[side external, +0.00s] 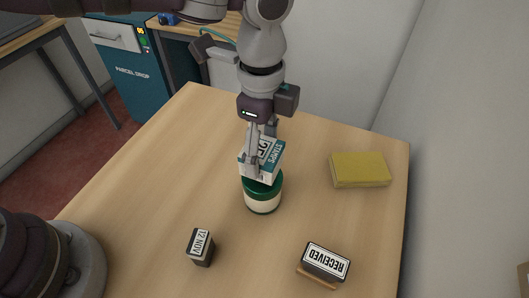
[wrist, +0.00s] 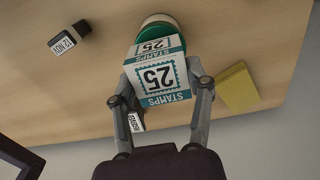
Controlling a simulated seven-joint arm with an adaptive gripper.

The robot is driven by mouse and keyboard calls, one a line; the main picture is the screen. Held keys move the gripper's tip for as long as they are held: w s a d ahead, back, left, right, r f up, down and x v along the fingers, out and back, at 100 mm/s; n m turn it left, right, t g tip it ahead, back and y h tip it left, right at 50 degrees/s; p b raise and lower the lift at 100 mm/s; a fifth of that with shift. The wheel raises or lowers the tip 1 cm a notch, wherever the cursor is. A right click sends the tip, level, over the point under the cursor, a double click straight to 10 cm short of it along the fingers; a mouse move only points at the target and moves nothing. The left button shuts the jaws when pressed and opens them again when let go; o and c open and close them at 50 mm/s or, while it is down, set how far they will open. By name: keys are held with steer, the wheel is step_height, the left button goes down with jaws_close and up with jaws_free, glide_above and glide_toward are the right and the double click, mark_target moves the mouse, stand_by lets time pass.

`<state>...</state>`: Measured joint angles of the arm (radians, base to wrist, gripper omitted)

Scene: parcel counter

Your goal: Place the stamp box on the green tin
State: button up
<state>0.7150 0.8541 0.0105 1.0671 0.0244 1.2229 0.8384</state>
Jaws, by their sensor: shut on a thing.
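The stamp box (side external: 271,151) is white and teal with "STAMPS" and "25" on it. My gripper (side external: 257,160) is shut on it, with a finger on each side. In the wrist view the stamp box (wrist: 158,76) sits between the fingertips of my gripper (wrist: 160,84). The green tin (side external: 263,197) has a cream band and stands upright on the table. The box is right at the tin's top in the side view; I cannot tell whether they touch. In the wrist view the green tin (wrist: 160,24) is partly hidden behind the box.
A date stamp (side external: 200,247) stands at the front left of the wooden table (side external: 130,200). A "RECEIVED" stamp (side external: 325,262) lies at the front right. A yellow pad (side external: 360,169) lies at the right. A teal parcel drop cabinet (side external: 135,70) stands behind the table.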

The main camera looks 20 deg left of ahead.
steer(key=shift+f, duration=0.95)
steer(key=shift+f, duration=0.1)
steer(key=o, duration=1.2)
steer(key=shift+c, duration=0.2)
